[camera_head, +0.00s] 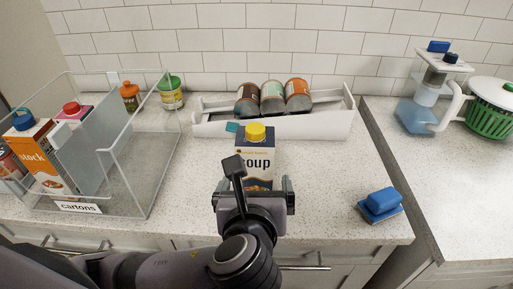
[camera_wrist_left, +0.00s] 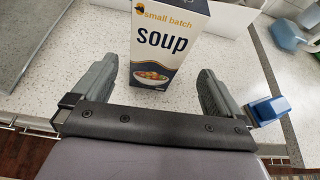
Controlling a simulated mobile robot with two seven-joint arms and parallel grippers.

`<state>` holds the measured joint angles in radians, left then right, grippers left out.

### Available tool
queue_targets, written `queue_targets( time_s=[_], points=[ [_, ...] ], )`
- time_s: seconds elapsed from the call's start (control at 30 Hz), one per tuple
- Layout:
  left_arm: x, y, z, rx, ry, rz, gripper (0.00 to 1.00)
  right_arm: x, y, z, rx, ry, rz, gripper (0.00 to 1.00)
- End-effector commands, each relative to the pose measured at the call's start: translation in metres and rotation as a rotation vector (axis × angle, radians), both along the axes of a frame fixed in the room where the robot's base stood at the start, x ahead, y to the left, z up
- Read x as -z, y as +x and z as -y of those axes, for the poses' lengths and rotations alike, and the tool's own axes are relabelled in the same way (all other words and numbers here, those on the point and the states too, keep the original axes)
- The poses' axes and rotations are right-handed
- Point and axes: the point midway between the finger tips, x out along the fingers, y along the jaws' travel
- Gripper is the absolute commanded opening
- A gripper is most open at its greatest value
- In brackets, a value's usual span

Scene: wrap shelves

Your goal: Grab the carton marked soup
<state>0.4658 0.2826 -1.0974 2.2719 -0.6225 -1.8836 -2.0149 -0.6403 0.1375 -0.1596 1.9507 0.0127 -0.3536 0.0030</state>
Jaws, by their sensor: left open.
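The soup carton (camera_head: 256,160) is white and dark blue with a yellow cap and stands upright on the speckled counter. In the left wrist view the soup carton (camera_wrist_left: 166,42) shows its "small batch soup" face and a bowl picture. My left gripper (camera_head: 259,192) is in front of the carton in the head view and hides its lower part. In the left wrist view the left gripper's (camera_wrist_left: 158,85) two fingers are spread, one on each side of the carton's lower part, with gaps to it. It holds nothing. My right gripper does not show.
A clear bin (camera_head: 128,178) labelled "cartons" holds an orange stock carton (camera_head: 42,158) at left. A white rack (camera_head: 215,124) with several cans (camera_head: 272,97) stands behind the soup carton. Counter between carton and sponge is clear.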

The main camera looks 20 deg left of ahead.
Motion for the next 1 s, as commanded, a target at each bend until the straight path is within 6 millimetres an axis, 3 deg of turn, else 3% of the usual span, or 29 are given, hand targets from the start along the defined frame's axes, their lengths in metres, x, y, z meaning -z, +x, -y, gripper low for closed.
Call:
queue_targets(
  time_s=[0.17, 0.6, 0.9, 1.0],
  points=[
    [-0.002, 0.007, -0.006, 0.000, 0.061, 0.002, 1.00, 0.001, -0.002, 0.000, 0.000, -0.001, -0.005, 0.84],
    [0.024, 0.056, -0.019, 0.000, 0.058, 0.001, 1.00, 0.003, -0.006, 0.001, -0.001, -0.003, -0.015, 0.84],
    [0.026, 0.060, -0.020, 0.003, 0.053, 0.001, 1.00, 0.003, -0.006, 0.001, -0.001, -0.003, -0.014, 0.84],
    [0.026, 0.060, -0.020, 0.003, 0.053, 0.001, 0.67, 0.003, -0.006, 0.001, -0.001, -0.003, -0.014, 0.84]
  ],
)
